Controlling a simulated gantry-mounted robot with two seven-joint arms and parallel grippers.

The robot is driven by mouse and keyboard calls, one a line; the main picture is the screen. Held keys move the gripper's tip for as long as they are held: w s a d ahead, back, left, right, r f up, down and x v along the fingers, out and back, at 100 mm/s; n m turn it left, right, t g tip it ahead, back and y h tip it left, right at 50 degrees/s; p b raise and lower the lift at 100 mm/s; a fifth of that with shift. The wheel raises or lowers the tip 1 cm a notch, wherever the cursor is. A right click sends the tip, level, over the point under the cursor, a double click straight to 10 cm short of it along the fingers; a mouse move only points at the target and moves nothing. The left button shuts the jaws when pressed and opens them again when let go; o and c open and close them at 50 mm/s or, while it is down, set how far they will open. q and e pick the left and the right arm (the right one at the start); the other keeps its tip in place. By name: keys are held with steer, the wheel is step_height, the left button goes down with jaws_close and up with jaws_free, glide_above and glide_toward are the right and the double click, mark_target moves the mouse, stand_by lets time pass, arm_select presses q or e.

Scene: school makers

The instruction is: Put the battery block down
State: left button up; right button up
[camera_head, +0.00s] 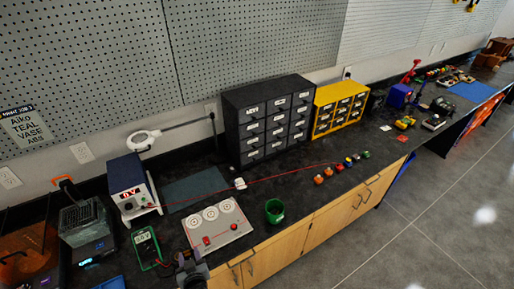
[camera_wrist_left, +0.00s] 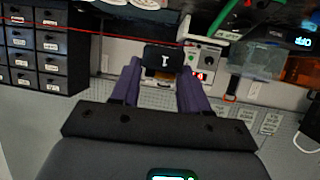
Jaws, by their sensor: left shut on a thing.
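My left gripper (camera_head: 188,266) is low in the head view, in front of the white panel and above the bench's front part. In the left wrist view, the gripper's two purple fingers (camera_wrist_left: 160,88) close on a dark block with a pale T-shaped mark, the battery block (camera_wrist_left: 163,58). In the head view the block is too small and dark to tell from the gripper. The white panel (camera_head: 232,228) with three round dials and a red part lies flat on the bench beyond the gripper. My right gripper is not in view.
A green multimeter (camera_head: 147,248) is left of the gripper, and a green cup (camera_head: 274,211) is right of the panel. A power supply (camera_head: 127,187) stands behind, with a red wire crossing the bench. Black drawers (camera_head: 268,120) stand at the back. A dark mat (camera_head: 194,190) is bare.

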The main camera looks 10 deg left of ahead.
mark_target(193, 250)
arm_select(q)
steer(key=w+r+m+h, duration=0.1)
steer(key=r, duration=0.2)
steer(key=w+r+t+h, duration=0.1)
steer(key=r, duration=0.1)
steer(key=r+m, duration=0.1)
steer(key=r, duration=0.2)
steer(key=shift+w+r+m+t+h, duration=0.3)
steer(key=shift+w+h, duration=0.1)
steer(key=d+r+m+h, duration=0.3)
steer(key=d+r+h, duration=0.1)
steer(key=d+r, duration=0.25)
steer(key=s+r+p, duration=0.9)
steer(key=r+p, duration=0.3)
steer(key=p, duration=0.4)
steer(key=shift+s+a+r+m+t, duration=0.15)
steer(key=shift+a+r+m+t, duration=0.05)
steer(key=shift+m+t, duration=0.1)
